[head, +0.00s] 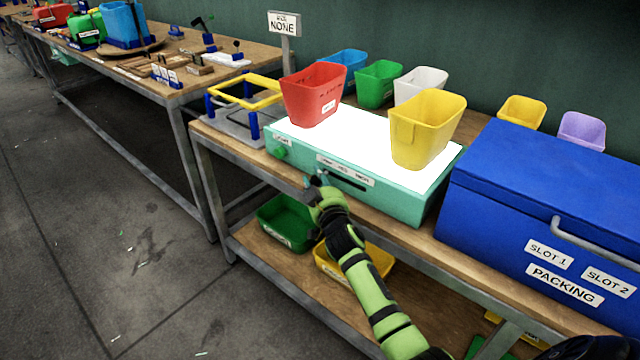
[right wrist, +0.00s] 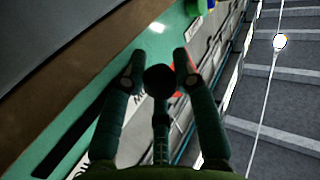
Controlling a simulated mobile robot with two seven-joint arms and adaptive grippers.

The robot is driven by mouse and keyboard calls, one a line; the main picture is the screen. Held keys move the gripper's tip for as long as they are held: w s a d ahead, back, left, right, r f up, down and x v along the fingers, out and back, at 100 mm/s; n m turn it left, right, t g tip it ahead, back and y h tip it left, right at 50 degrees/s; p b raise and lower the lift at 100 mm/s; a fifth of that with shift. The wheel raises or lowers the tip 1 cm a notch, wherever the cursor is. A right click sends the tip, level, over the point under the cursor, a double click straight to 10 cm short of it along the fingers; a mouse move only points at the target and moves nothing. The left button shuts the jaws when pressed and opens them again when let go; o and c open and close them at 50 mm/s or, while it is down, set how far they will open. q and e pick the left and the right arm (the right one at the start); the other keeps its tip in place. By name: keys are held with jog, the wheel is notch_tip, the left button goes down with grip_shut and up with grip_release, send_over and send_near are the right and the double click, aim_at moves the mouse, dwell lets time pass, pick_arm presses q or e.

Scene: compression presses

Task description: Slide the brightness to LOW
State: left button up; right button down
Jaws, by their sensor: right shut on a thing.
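The teal light box (head: 400,205) stands on the table with a brightly lit white top. Its front has a long dark slot (head: 348,182) under a white label strip (head: 345,170) with small words I cannot read clearly. My right gripper (head: 318,180) is at the left end of the visible slot, below the strip's left part. In the right wrist view its two fingers are closed around a dark round slider knob (right wrist: 159,81). The slot (right wrist: 65,145) runs away to the lower left there. In the head view the gripper hides the knob. My left gripper is not in view.
A red bin (head: 312,95) and a yellow bin (head: 425,128) stand on the lit top. A green knob (head: 281,153) is on the box front, left of my gripper. A blue chest (head: 490,215) stands to the right. Green (head: 285,222) and yellow trays sit on the shelf below.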

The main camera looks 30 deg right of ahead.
jog(key=c, duration=1.3)
grip_release()
jog(key=shift+w+r, duration=0.1)
jog(key=shift+r, duration=0.4)
jog(key=o, duration=0.4)
jog(key=shift+w+a, duration=0.1)
jog(key=shift+c, duration=0.2)
jog(key=shift+f, duration=0.25)
jog(key=shift+s+f, duration=0.1)
jog(key=shift+s, duration=0.3)
jog(key=s+a, duration=0.2)
jog(key=s, duration=0.9)
jog(key=shift+a, duration=0.2)
